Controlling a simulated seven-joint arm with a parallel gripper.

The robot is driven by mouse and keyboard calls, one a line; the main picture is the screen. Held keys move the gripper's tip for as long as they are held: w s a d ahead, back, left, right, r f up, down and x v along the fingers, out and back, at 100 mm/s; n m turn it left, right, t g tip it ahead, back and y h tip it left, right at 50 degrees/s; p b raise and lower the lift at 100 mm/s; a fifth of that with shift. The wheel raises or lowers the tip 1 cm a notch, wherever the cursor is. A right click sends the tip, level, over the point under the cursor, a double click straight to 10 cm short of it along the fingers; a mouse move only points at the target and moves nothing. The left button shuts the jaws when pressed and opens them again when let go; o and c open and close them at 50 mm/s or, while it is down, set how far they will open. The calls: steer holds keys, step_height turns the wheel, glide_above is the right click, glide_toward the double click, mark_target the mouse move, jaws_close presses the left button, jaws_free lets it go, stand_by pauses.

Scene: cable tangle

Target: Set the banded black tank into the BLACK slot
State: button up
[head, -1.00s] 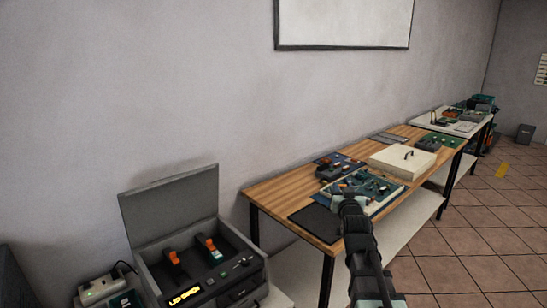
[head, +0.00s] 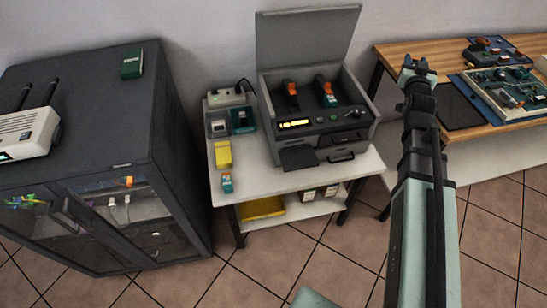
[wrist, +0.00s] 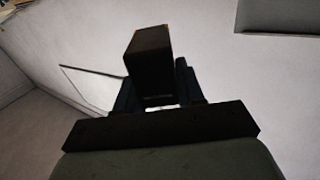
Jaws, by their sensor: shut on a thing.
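My gripper (head: 417,68) is raised at the right of the head view, in front of the wall and the wooden bench. In the wrist view it is shut on a dark, boxy block (wrist: 148,62), which looks like the black tank. No band can be made out on it. A grey machine (head: 318,105) with its lid up stands on a small white table, left of my gripper and apart from it. I cannot read any slot label, so which slot is BLACK cannot be told.
A yellow block (head: 223,154) and a small teal piece (head: 227,183) lie on the white table (head: 268,184), beside a grey charger-like unit (head: 230,116). A dark cabinet (head: 80,100) stands left. The wooden bench (head: 400,57) at right holds a cluttered board (head: 505,90).

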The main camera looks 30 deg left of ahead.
steer(key=s+a+f+n+g+y, duration=0.3)
steer(key=s+a, duration=0.4)
steer(key=a, duration=0.6)
steer(key=s+a+f+n+y, duration=0.15)
steer(key=s+a+f, duration=0.35)
steer(key=a, duration=0.8)
steer(key=s+a+f+n+g+y, duration=0.2)
steer(key=s+a+f+y, duration=0.15)
steer(key=s+a, duration=0.7)
glide_above(250, 175)
steer(key=shift+m, duration=0.35)
steer(key=shift+f, duration=12)
steer(key=shift+f, duration=0.1)
steer(key=o, duration=1)
steer(key=shift+o, duration=0.2)
